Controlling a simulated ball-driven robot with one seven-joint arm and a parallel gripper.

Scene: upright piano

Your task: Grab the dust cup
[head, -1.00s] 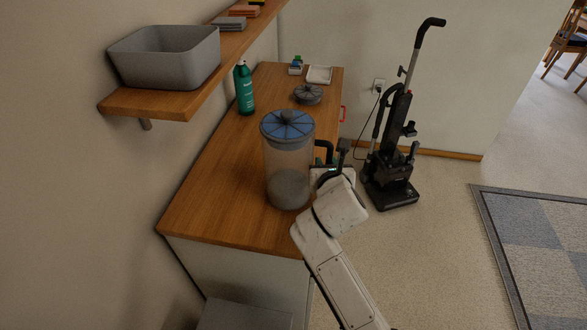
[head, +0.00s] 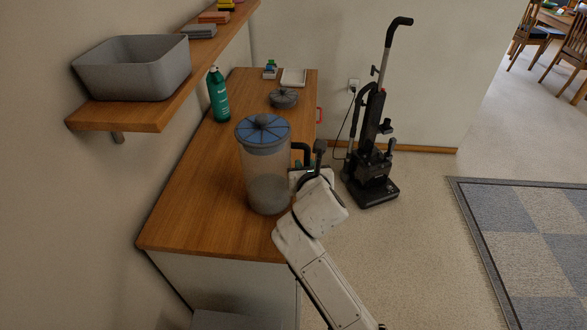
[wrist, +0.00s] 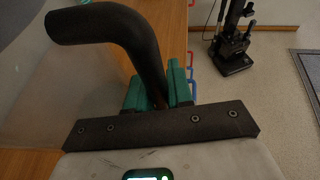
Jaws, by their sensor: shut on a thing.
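The dust cup (head: 264,160) is a tall clear cylinder with a blue ribbed lid, grey dust at its bottom and a dark handle (head: 303,150) on its right side. It is at the front of the wooden counter; I cannot tell whether its base touches the top. My gripper (head: 299,164) is at the handle, right of the cup. In the wrist view, the green fingers of my gripper (wrist: 156,92) are shut on the black curved handle (wrist: 110,28). The clear cup wall fills the left of that view.
The wooden counter (head: 190,195) also holds a green bottle (head: 218,95), a grey round lid-like part (head: 284,98) and a white tray (head: 293,77). A shelf (head: 125,115) with a grey bin (head: 133,70) overhangs at left. An upright vacuum (head: 372,150) stands right of the counter; floor is open beyond.

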